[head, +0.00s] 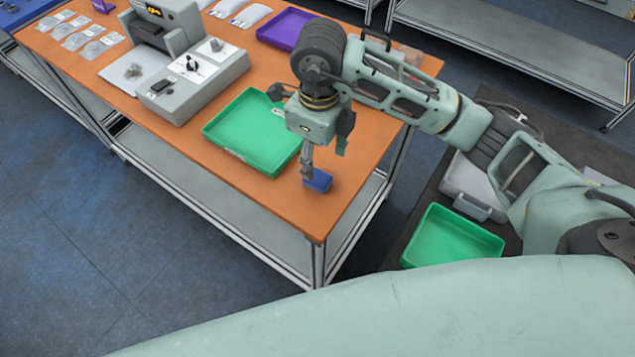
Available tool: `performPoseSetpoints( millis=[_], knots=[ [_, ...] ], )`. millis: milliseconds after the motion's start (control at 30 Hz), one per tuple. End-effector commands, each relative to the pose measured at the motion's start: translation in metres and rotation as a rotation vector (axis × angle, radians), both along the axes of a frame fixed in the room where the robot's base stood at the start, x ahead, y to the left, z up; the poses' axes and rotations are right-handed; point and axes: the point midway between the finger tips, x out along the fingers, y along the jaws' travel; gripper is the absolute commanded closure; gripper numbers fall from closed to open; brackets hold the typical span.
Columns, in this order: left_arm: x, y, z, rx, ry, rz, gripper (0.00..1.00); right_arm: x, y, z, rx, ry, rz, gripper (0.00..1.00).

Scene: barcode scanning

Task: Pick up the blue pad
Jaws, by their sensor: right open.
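The blue pad (319,182) is a small blue block on the orange table, close to its near right edge. My right gripper (309,176) points down from above and is at the pad's left side. Its fingers overlap the pad's left edge in the head view, and I cannot tell whether they touch it. The gripper is open. My left gripper is not in view.
A green tray (226,133) lies on the orange table (175,135) left of my right gripper. A grey machine (195,85), several clear bags and a purple tray (284,28) stand farther back. Another green tray (452,238) is at the lower right.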

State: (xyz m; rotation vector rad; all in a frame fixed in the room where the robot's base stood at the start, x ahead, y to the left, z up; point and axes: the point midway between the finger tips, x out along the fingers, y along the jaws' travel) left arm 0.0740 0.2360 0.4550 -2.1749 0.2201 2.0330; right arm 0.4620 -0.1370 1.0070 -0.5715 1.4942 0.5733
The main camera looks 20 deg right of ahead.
Motion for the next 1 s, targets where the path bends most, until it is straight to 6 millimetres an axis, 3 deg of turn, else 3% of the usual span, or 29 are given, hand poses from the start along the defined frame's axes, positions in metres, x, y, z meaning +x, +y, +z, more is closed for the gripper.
performPoseSetpoints(
  millis=[233,433,600,867,1000],
  knots=[
    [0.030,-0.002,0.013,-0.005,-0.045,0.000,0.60,-0.002,-0.001,-0.024,-0.001,0.006,0.000,0.43],
    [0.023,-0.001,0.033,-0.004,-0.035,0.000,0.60,-0.006,-0.002,-0.049,-0.001,0.009,-0.001,0.43],
    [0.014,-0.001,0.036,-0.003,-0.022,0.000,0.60,-0.005,-0.002,-0.071,-0.001,0.004,-0.001,0.43],
    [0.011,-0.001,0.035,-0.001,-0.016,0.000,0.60,-0.004,-0.002,-0.076,-0.001,0.001,0.001,0.43],
    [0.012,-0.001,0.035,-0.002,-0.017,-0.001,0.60,-0.004,-0.002,-0.075,-0.001,0.001,0.001,0.54]
  ],
)
